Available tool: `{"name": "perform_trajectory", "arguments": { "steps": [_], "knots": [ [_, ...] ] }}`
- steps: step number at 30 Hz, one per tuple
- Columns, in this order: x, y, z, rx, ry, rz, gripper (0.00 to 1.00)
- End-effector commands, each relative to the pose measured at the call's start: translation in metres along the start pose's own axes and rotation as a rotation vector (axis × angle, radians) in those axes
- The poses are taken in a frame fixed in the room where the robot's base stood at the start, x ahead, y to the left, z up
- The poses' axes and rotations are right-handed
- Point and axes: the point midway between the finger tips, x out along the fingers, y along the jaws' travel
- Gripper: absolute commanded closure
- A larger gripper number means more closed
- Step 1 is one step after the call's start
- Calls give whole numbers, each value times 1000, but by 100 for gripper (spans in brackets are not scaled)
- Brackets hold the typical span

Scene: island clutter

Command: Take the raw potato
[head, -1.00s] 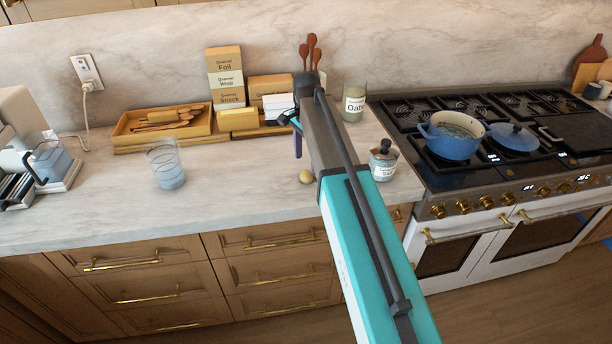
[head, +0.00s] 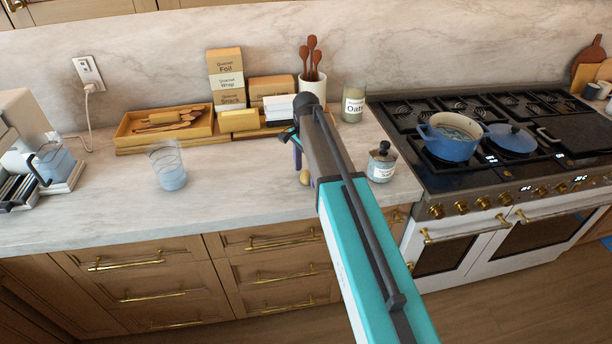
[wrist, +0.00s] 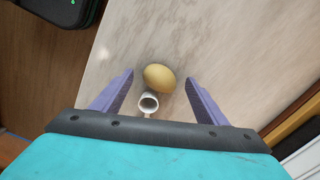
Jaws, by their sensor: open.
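The raw potato (head: 304,178) is a small yellow-brown oval on the marble counter, just left of my arm in the head view. In the wrist view the potato (wrist: 159,78) lies between and slightly beyond my open fingers, with nothing gripped. My gripper (wrist: 160,84) has two purple fingers, one on each side of the potato and apart from it. In the head view my gripper (head: 298,155) is partly hidden behind my arm, above the counter close to the potato.
A small white cup-like object (wrist: 148,103) sits right beside the potato in the wrist view. A lidded glass jar (head: 382,163) stands to the right, and a glass (head: 168,166) to the left. A wooden tray (head: 128,139) and boxes line the back. The stove (head: 480,180) is at right.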

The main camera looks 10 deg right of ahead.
Motion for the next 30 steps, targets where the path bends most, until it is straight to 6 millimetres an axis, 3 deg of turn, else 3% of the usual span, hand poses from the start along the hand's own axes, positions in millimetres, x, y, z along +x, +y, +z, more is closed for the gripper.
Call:
{"name": "perform_trajectory", "arguments": {
  "steps": [6, 21, 22, 30],
  "knots": [
    [9, 0, 0, 0, 0, 0, 33],
    [9, 0, 0, 0, 0, -1, 33],
    [9, 0, 0, 0, 0, -1, 35],
    [9, 0, 0, 0, 0, -1, 78]
  ]
}}
